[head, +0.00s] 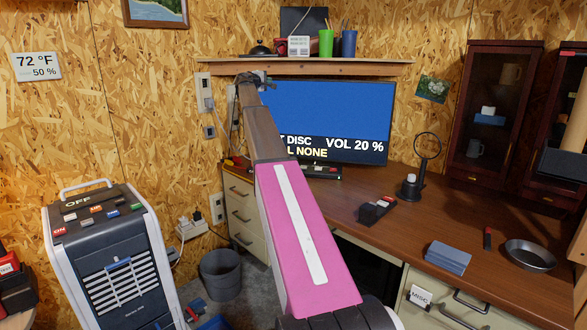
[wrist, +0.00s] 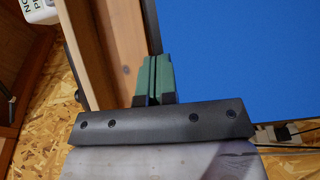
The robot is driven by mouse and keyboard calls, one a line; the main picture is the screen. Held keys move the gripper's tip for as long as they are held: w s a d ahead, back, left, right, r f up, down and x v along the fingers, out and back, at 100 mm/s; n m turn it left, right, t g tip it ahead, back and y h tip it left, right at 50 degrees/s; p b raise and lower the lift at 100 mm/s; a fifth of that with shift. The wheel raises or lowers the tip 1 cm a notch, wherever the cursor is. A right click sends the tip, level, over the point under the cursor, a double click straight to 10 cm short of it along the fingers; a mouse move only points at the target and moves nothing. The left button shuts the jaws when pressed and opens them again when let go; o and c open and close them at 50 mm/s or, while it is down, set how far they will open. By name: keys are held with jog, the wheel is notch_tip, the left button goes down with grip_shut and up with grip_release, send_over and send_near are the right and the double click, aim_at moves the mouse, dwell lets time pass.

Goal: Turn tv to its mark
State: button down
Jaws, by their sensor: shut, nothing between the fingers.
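The tv (head: 330,110) stands at the back of the desk, its screen lit blue with "VOL 20 %" and partly hidden text. My arm covers its left part. In the wrist view the tv (wrist: 240,60) fills the upper right as a plain blue area with a dark lower edge. My gripper (head: 250,78) is at the tv's upper left, just below the wall shelf. In the wrist view my gripper (wrist: 154,72) has its green fingers together and empty, beside the screen's left edge; whether they touch the tv I cannot tell. I cannot make out a mark.
The wooden shelf (head: 300,67) with cups and small items runs above the tv. A cooler (head: 110,260) stands at left.

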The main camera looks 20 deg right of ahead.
jog(key=shift+w+d, duration=0.3)
jog(key=shift+w, duration=0.1)
dwell(0.5)
jog(key=s+a, duration=0.5)
jog(key=s, duration=0.2)
jog(key=shift+s, duration=0.2)
dwell(0.8)
jog(key=shift+a, duration=0.1)
